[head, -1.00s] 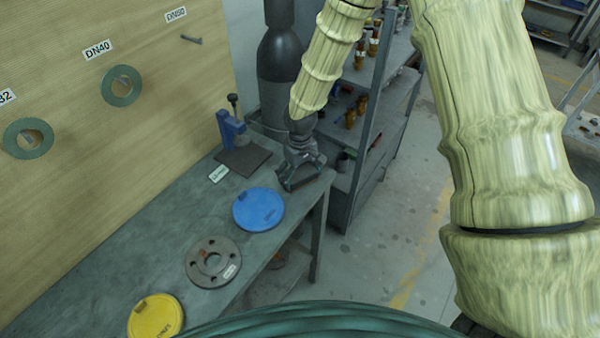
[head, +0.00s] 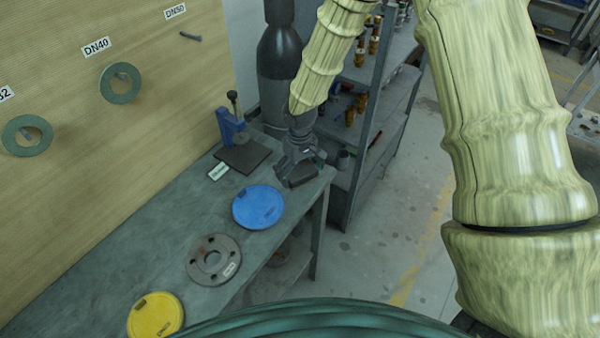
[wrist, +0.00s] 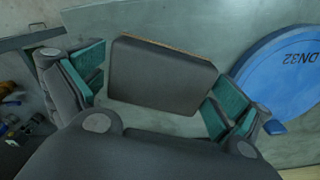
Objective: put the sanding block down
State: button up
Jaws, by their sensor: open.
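The sanding block (wrist: 160,77), a dark grey block with a thin tan edge, lies on the bench top in the wrist view. It also shows under my gripper in the head view (head: 303,174). My gripper (head: 300,172) is low at the bench's right end. In the wrist view my gripper (wrist: 155,88) is open, with a green-padded finger on each side of the block. A gap shows between the block and the left finger. The right finger is very close to the block, and I cannot tell whether it touches.
A blue DN32 disc (head: 258,207) lies close by, with a grey flange (head: 213,260) and a yellow disc (head: 155,316) further along the bench (head: 110,265). A blue vise-like tool (head: 231,128) on a dark plate stands behind. The bench edge drops off right of the gripper.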

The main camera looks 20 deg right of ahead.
aim_at(300, 170)
notch_tip(300, 170, up, 11)
jog(key=b, duration=0.3)
jog(key=shift+r, duration=0.2)
dwell(0.6)
